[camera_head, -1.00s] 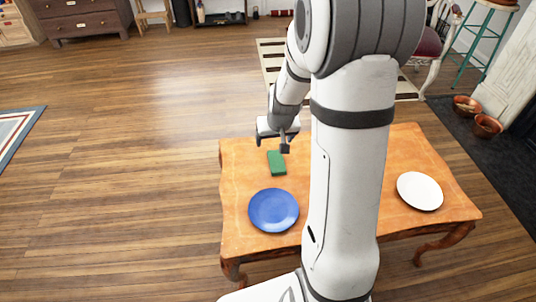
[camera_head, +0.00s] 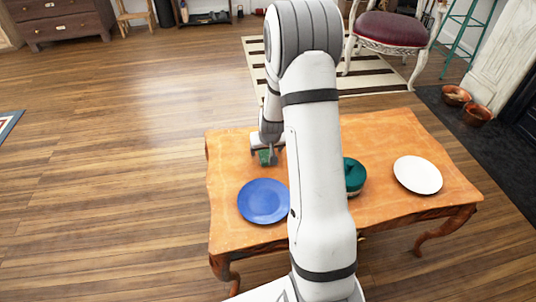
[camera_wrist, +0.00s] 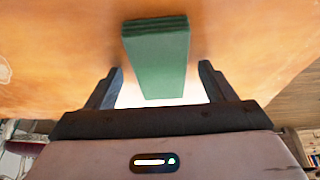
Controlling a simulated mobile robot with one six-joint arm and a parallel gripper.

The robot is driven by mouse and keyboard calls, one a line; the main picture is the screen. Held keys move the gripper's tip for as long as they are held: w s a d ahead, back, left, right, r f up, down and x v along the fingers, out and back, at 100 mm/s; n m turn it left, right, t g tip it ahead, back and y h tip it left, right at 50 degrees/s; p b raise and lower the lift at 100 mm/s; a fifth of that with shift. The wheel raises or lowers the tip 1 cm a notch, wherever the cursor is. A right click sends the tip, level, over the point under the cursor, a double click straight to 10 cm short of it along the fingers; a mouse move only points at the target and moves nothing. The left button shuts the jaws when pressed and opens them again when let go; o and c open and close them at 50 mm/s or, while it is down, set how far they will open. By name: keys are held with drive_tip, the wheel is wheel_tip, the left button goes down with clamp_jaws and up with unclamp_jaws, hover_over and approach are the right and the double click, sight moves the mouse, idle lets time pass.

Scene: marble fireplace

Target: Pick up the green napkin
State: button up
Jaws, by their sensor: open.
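The green napkin (camera_wrist: 158,58) is a folded, flat block on the orange wooden table (camera_head: 390,135). In the wrist view it lies ahead of and between the two fingers of my gripper (camera_wrist: 162,82), with a gap on each side. In the head view my gripper (camera_head: 265,152) is low over the back left part of the table and covers most of the napkin; a bit of green (camera_head: 264,157) shows beside a finger. My gripper is open and holds nothing.
A blue plate (camera_head: 264,201) lies just in front of the napkin. A dark green round object (camera_head: 354,177) sits right of my arm, partly hidden by it. A white plate (camera_head: 417,175) lies at the right. A red-seated chair (camera_head: 398,30) stands behind the table.

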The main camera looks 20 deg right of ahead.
drive_tip(key=shift+c, duration=0.4)
drive_tip(key=c, duration=1)
